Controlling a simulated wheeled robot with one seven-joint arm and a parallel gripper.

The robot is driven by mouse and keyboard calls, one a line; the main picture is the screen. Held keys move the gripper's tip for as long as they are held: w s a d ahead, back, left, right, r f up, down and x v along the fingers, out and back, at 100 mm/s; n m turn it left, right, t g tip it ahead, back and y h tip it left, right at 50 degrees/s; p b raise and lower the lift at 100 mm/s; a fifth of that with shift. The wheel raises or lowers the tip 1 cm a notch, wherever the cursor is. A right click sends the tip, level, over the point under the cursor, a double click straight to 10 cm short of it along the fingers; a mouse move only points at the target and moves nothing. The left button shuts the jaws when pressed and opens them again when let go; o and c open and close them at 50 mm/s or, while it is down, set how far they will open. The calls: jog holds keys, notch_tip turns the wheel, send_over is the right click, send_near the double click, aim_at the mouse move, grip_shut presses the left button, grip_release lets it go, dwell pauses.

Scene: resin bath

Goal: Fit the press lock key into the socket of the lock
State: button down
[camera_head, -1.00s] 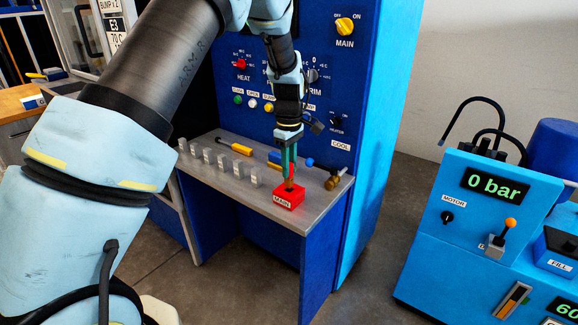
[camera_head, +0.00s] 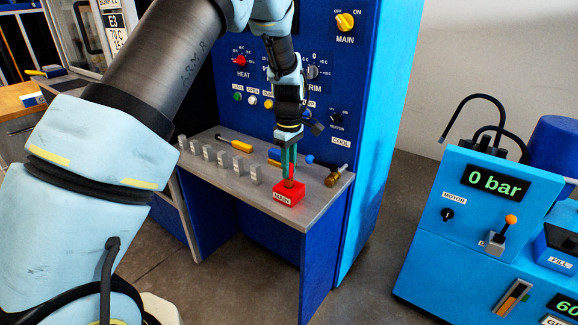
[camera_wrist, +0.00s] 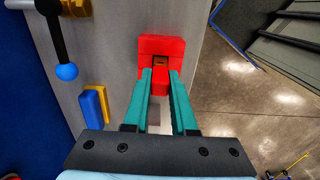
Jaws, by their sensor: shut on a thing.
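The lock is a red block labelled MAIN (camera_head: 288,194), standing on the grey shelf near its front right corner. It also shows in the wrist view (camera_wrist: 160,46), with a dark socket opening in its top. My gripper (camera_head: 289,174) points down over the lock, its teal fingers shut on the key. In the wrist view the fingertips (camera_wrist: 160,78) are right over the block.
The grey shelf (camera_head: 222,178) carries a row of small grey blocks (camera_head: 222,160) at the left. A yellow-handled tool (camera_head: 238,145), a blue-and-yellow object (camera_head: 275,157) and a brass-ended lever (camera_head: 333,176) lie behind. A blue control panel rises at the back.

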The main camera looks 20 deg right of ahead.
jog(key=shift+f+b, duration=0.4)
jog(key=shift+f, duration=0.55)
jog(key=c, duration=0.6)
grip_release()
jog(key=shift+c, duration=0.2)
jog(key=shift+r, duration=0.1)
notch_tip(320, 180, up, 11)
jog(key=shift+f+b, duration=0.15)
jog(key=shift+b, duration=1.05)
notch_tip(320, 180, up, 12)
jog(key=p, duration=1)
